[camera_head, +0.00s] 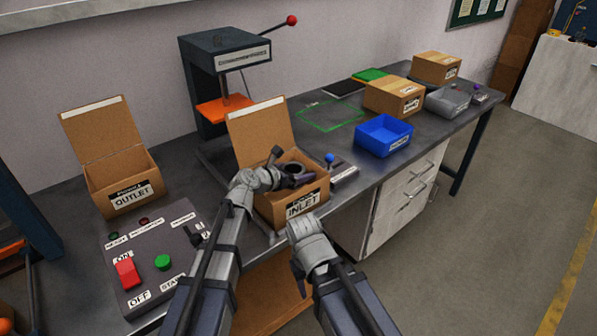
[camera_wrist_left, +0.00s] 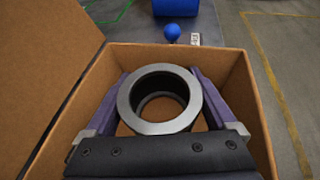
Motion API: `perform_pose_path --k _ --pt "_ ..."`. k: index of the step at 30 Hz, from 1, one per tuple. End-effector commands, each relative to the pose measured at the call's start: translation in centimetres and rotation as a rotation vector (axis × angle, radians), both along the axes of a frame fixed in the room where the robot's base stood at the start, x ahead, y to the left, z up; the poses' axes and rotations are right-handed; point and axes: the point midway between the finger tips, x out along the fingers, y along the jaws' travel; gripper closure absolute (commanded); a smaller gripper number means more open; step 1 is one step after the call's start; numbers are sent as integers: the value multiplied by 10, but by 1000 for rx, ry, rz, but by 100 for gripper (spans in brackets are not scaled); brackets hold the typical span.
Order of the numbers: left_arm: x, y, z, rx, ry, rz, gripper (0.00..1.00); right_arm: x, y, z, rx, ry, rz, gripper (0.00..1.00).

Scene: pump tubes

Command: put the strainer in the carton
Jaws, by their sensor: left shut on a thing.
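The strainer shows as a short grey hollow cylinder (camera_wrist_left: 128,108) with a thick rim in the left wrist view. My left gripper (camera_head: 295,172) is shut on it, with one purple finger on each side. In the head view the strainer is small and dark among the fingers. The open carton labelled INLET (camera_head: 297,207) is around and below them, its lid up at the back. In the left wrist view the carton walls (camera_wrist_left: 255,110) surround the strainer. Whether it touches the bottom cannot be told. My right gripper (camera_head: 298,272) is by the table's front edge, its jaws unclear.
An open OUTLET carton (camera_head: 122,185) stands at the left, behind a control panel (camera_head: 150,245) with red and green buttons. An orange-bedded press (camera_head: 222,75) stands behind. A blue bin (camera_head: 384,135) and closed boxes (camera_head: 394,97) are to the right. A small blue-knobbed device (camera_head: 343,172) is right beside the INLET carton.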

Motion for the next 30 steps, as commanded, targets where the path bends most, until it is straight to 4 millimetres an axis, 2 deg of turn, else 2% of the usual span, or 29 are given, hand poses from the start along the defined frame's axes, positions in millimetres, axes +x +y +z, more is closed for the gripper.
perform_pose_path --k 9,10,12,20,25,30 --pt "0 0 -7 0 0 0 79 0 0 -7 0 0 0 50" --pt "0 0 -7 0 0 0 9 0 0 -7 0 0 0 50" --pt "0 0 -7 0 0 0 1 0 0 -7 0 0 0 50" --pt "0 0 -6 0 0 0 0 0 0 -6 0 0 0 50" --pt "0 0 10 0 0 0 0 0 0 10 0 0 0 50" --pt "-29 24 24 -1 0 4 0 0 0 24 0 0 0 50"
